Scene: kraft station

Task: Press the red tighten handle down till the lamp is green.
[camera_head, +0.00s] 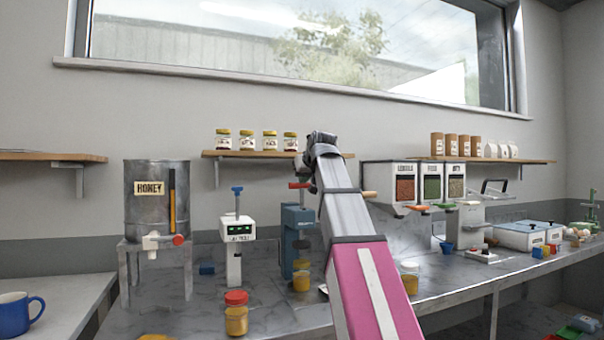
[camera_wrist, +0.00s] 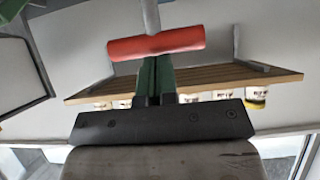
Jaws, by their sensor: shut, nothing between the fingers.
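The red handle (camera_head: 299,185) is a short horizontal bar at the top of a blue machine (camera_head: 293,225), left of my arm in the head view. In the wrist view the red handle (camera_wrist: 155,44) lies crosswise on a grey rod, close to my fingertips. My gripper (camera_wrist: 157,68) is shut and empty, its green fingers pointing at the bar's middle; whether they touch it, I cannot tell. In the head view my arm hides part of the machine. A jar of yellow content (camera_head: 301,276) stands under the machine. I cannot make out a lamp or its colour.
A white device with a blue T-handle (camera_head: 237,228) stands left of the machine, beside a honey tank (camera_head: 157,205). A red-lidded jar (camera_head: 236,314) stands in front. A wall shelf (camera_head: 230,154) with several jars is behind my gripper. Dispensers (camera_head: 405,185) stand to the right.

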